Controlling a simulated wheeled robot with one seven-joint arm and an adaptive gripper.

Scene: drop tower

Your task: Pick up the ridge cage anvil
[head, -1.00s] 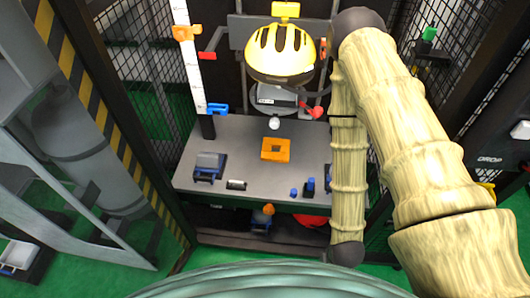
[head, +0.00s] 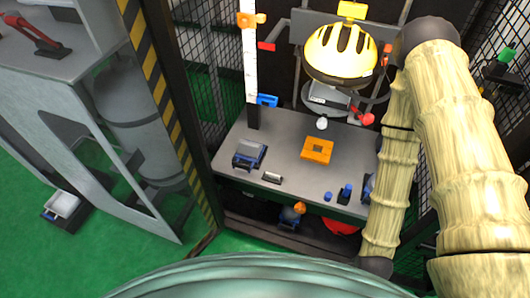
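No thing in the head view is clearly marked as the ridge cage anvil, and I cannot tell which one it is. Small parts lie on the grey bench (head: 230,180). A grey and blue block (head: 249,155) is at its left, and a flat orange square piece with a central hole (head: 317,150) is near its middle. A small dark and silver cylinder (head: 272,177) lies near the front edge. Small blue pieces (head: 345,193) stand at the front right. My arm comes down on the right, and my gripper is out of view.
A yellow slotted helmet (head: 341,52) hangs above the back of the bench. A white post (head: 250,65) stands at the back left. A striped frame post (head: 160,85) and mesh walls flank the bench. Below is a shelf holding a blue and orange item (head: 293,215) and a red item (head: 340,227).

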